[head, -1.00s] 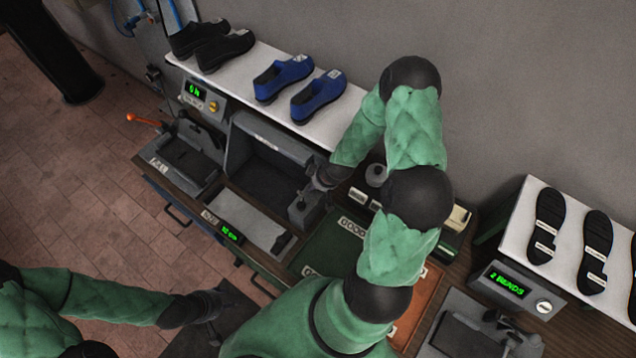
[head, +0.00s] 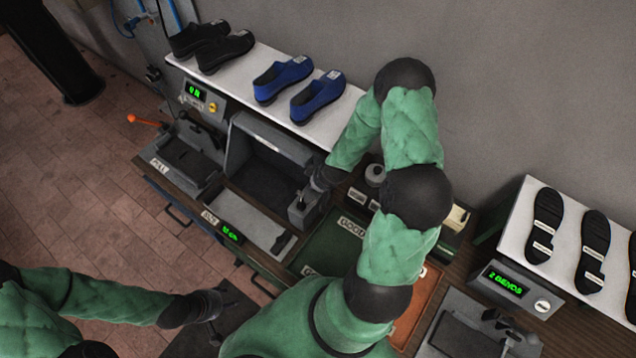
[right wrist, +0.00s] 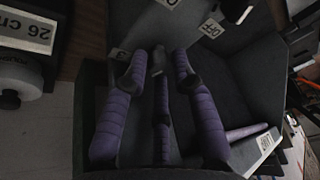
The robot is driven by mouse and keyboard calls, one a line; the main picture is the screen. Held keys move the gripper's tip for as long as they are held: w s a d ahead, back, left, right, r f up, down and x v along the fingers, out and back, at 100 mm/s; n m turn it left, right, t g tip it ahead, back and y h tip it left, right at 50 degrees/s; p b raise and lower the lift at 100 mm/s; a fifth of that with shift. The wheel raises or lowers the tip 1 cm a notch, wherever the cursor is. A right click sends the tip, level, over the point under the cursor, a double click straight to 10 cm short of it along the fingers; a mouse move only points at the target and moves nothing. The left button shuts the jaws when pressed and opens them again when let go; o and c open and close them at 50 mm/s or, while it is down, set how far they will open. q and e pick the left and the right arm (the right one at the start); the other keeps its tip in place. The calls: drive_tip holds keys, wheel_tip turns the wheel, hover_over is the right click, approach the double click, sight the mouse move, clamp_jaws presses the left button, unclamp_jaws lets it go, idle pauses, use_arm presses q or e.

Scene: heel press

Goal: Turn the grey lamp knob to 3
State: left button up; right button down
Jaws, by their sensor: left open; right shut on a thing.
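My right gripper (head: 308,190) reaches down onto a small grey box (head: 302,214) beside the dark open-fronted bin on the bench. My left gripper (head: 215,312) is open and empty at the lower left, away from the bench.
The dark bin (head: 262,160) stands left of the right gripper. A white shelf (head: 232,78) behind holds black and blue shoes. A grey press (head: 185,160) with an orange-tipped lever is at the left. A green tray (head: 338,250) lies in front, and soles stand on a rack at the right.

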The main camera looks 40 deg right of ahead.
drive_tip(key=shift+w+a+m+g+h+p, duration=0.15)
drive_tip(key=shift+m+h+p, duration=0.3)
drive_tip(key=shift+m, duration=0.7)
drive_tip(key=shift+s+a+m+g+h+p, duration=0.15)
drive_tip(key=shift+m+h+p, duration=0.25)
drive_tip(key=shift+m, duration=0.75)
drive_tip(key=shift+w+d+m, duration=0.1)
drive_tip(key=shift+m, duration=0.2)
drive_tip(key=c, duration=1)
unclamp_jaws()
drive_tip(key=shift+c, duration=0.2)
drive_tip(key=shift+r, duration=0.6)
drive_tip(key=v, duration=1.1)
drive_tip(key=shift+a, duration=0.2)
drive_tip(key=shift+f, duration=0.15)
